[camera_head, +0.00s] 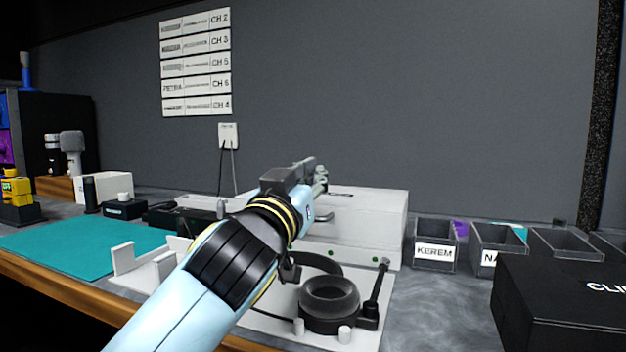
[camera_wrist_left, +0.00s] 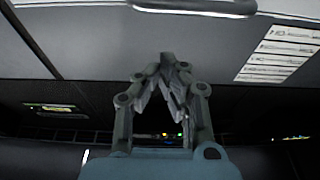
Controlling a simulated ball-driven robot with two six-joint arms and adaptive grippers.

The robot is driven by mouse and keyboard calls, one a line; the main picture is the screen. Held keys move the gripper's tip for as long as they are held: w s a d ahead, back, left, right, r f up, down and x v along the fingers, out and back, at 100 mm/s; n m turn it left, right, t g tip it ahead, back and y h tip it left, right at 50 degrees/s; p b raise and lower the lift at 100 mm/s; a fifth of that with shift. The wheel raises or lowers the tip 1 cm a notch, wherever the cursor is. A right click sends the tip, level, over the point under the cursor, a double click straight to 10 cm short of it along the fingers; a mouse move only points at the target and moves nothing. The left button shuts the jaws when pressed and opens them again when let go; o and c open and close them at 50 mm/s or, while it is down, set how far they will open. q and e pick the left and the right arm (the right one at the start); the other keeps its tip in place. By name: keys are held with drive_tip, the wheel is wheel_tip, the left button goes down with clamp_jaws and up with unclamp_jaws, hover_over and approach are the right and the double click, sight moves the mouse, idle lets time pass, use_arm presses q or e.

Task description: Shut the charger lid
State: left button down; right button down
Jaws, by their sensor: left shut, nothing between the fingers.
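The white charger box (camera_head: 375,235) stands on the bench against the wall, with small green lights low on its front. Its pale lid (camera_head: 375,200) looks nearly flat on top. My left arm hides part of it, so I cannot tell whether it is fully down. A grey handle shows near the front edge. My left gripper (camera_head: 319,178) is above the lid, seen from behind. In the left wrist view its fingers (camera_wrist_left: 172,70) meet, shut and empty. A pale panel with a rounded handle (camera_wrist_left: 195,7) crosses the top of that view. My right gripper is out of view.
A white board (camera_head: 270,322) with a dark round pad and headset parts lies in front of the charger. Labelled grey bins (camera_head: 436,254) and a black case (camera_head: 560,305) are at right. A teal mat (camera_head: 75,248) lies at left.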

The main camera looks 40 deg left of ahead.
use_arm(q)
drive_tip(key=shift+s+f, duration=0.1)
drive_tip(key=shift+f, duration=0.1)
idle(0.4)
wheel_tip(320, 180, up, 10)
idle(0.4)
